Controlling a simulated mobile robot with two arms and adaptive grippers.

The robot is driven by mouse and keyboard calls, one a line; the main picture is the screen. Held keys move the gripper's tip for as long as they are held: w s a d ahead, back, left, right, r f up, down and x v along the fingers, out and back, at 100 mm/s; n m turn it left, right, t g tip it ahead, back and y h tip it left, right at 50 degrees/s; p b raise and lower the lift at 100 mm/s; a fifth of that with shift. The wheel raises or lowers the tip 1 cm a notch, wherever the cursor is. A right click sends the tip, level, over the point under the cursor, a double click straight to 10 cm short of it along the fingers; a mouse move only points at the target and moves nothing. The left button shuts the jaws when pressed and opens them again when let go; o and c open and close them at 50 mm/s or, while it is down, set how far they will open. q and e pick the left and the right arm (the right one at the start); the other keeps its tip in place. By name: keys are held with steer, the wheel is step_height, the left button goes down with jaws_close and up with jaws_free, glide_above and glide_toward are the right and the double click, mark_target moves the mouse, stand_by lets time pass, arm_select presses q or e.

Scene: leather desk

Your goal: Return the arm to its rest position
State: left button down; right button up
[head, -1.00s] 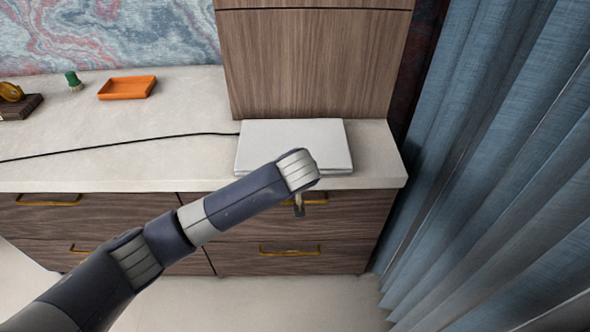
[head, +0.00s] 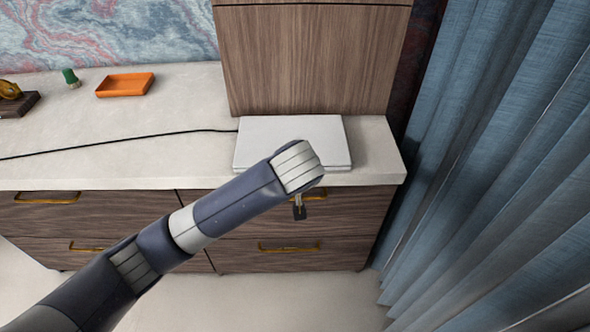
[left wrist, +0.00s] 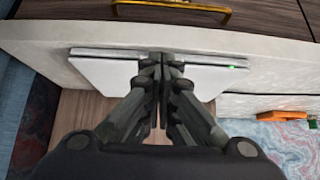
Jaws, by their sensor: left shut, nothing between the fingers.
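My left arm reaches in from the lower left of the head view, its wrist in front of the counter's front edge. The left gripper (head: 299,212) is mostly hidden behind the wrist; a small dark tip shows below it, in front of the upper right drawer. In the left wrist view the left gripper (left wrist: 162,68) has its fingers pressed together with nothing between them. A closed white laptop-like slab (head: 292,142) lies flat on the counter just beyond the wrist. It also shows behind the fingers in the left wrist view (left wrist: 105,68). My right gripper is not in view.
The pale counter (head: 190,98) carries an orange tray (head: 125,86), a small green object (head: 70,77) and a dark cable (head: 120,142). Wooden drawers (head: 290,240) lie below. A wood panel (head: 310,55) stands behind the slab. Blue curtains (head: 500,150) hang at the right.

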arm_select(q)
steer(key=v, duration=0.5)
steer(key=w+a+f+g+p, duration=0.1)
steer(key=a+f, duration=0.1)
steer(key=f, duration=0.9)
steer(key=w+a+f+g, duration=0.2)
steer(key=f, duration=0.8)
steer(key=s+a+f+g+h, duration=0.1)
steer(key=s+a+f, duration=0.25)
steer(key=f, duration=0.45)
steer(key=s+a+f, duration=0.3)
steer(key=s+f, duration=0.1)
steer(key=f, duration=0.5)
steer(key=s+a+f+m+g+p, duration=0.1)
steer(key=s+a+f, duration=0.3)
steer(key=s+f, duration=0.45)
steer(key=s+a+f+m+g+p, duration=0.1)
steer(key=s+a+f, duration=0.45)
steer(key=s, duration=0.55)
steer(key=s+a+f, duration=0.2)
steer(key=s+f, duration=0.1)
steer(key=s, duration=0.7)
steer(key=s+a+f+g+y, duration=0.1)
steer(key=s+a+f, duration=0.1)
steer(key=s, duration=0.9)
steer(key=shift+a+f, duration=0.4)
